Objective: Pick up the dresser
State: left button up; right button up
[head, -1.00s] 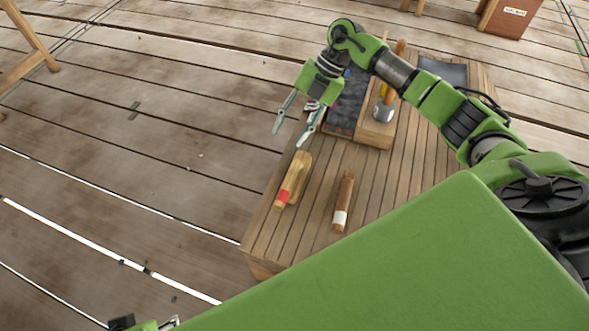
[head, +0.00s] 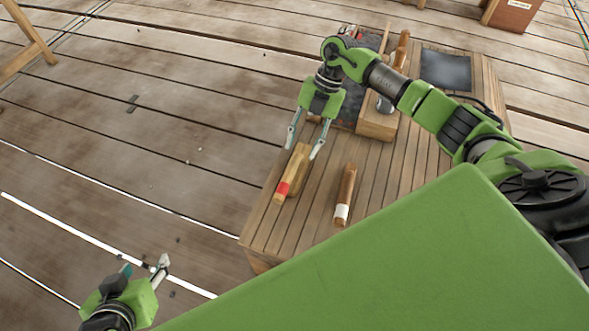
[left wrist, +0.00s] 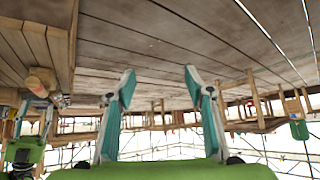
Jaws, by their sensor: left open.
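Two wooden hand tools lie on the slatted wooden bench (head: 262,238) in the head view. One is a pale tool with a red band (head: 290,178); the other is a darker, slimmer tool with a white end (head: 345,195). The frames do not name either as the dresser. My right gripper (head: 304,146) is open, pointing down, with its fingertips around the far end of the red-banded tool; I cannot tell whether they touch it. My left gripper (head: 144,268) is open and empty at the lower left, away from the bench. Its spread fingers show in the left wrist view (left wrist: 160,82).
A wooden block with upright tools (head: 376,122) and a dark sheet (head: 446,70) are farther back on the bench. A reddish-brown box (head: 510,12) and a trestle leg (head: 30,35) stand beyond. The plank floor left of the bench is clear.

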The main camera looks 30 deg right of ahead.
aim_at(296, 158)
jog(key=x, duration=0.2)
jog(key=b+x, duration=0.1)
jog(key=x, duration=0.1)
jog(key=shift+s+a+r, duration=0.1)
jog(key=shift+s+a, duration=0.05)
jog(key=shift+a, duration=0.1)
jog(key=shift+a+f, duration=0.1)
jog(key=shift+f, duration=0.15)
pick_arm(q)
jog(key=w+d+r+t, duration=0.2)
jog(key=w+r+t, duration=0.1)
jog(key=w+r, duration=0.1)
jog(key=shift+w+r+t+h, duration=0.3)
jog(key=shift+w+r+h, duration=0.1)
jog(key=shift+w, duration=0.3)
pick_arm(e)
grip_shut()
